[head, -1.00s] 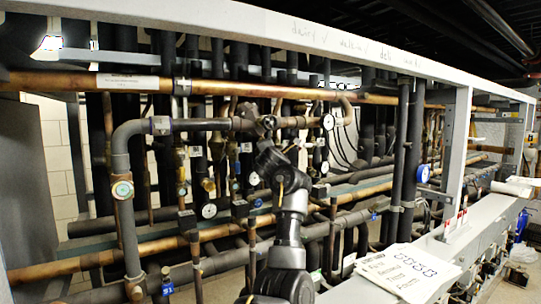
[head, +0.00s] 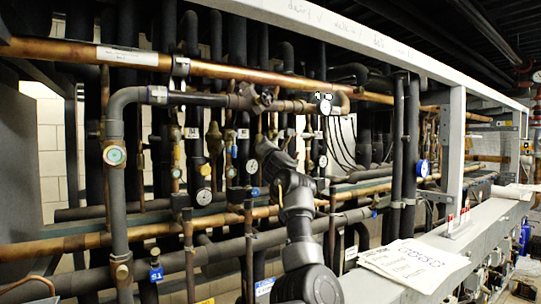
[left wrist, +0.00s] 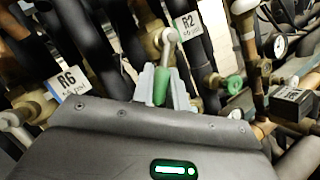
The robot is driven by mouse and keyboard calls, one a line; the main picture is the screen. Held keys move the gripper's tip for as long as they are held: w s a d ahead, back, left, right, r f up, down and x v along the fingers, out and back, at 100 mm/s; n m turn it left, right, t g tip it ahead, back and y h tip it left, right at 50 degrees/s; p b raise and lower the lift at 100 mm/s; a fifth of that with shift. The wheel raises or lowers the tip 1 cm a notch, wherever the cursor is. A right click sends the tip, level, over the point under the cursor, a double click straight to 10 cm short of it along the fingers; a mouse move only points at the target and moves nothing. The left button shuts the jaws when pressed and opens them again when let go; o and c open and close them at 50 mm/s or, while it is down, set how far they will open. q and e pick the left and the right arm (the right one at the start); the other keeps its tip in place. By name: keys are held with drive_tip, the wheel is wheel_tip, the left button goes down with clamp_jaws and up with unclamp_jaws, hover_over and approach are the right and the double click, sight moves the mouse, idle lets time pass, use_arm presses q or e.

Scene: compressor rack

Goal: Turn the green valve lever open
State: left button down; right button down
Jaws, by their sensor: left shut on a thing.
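The green valve lever (left wrist: 160,86) shows in the left wrist view, with its green grip between the pale fingers of my left gripper (left wrist: 163,88). The fingers are shut on it. The lever's metal end joins a brass valve (left wrist: 154,42) just above. In the head view my left gripper (head: 267,152) reaches in among the pipes at mid-height, and its hand hides the lever there. My right gripper is in neither view.
A tag marked R2 (left wrist: 187,27) hangs above right of the lever, and a tag marked R6 (left wrist: 70,82) is to its left. Another green handle (left wrist: 235,85) is to the right. Copper pipe (head: 215,70) and dark pipes crowd around my arm. Papers (head: 412,264) lie on the ledge.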

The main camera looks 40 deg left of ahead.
use_arm(q)
drive_tip(key=shift+w+f+n, duration=0.15)
drive_tip(key=shift+f+n, duration=0.05)
drive_tip(key=shift+n, duration=0.2)
drive_tip(key=c, duration=1.4)
unclamp_jaws()
drive_tip(key=shift+r, duration=0.1)
drive_tip(key=shift+b, duration=0.3)
drive_tip(key=shift+s+d+f, duration=0.25)
drive_tip(key=shift+b+v, duration=2.7)
drive_tip(key=shift+v, duration=2.35)
drive_tip(key=shift+w, duration=0.1)
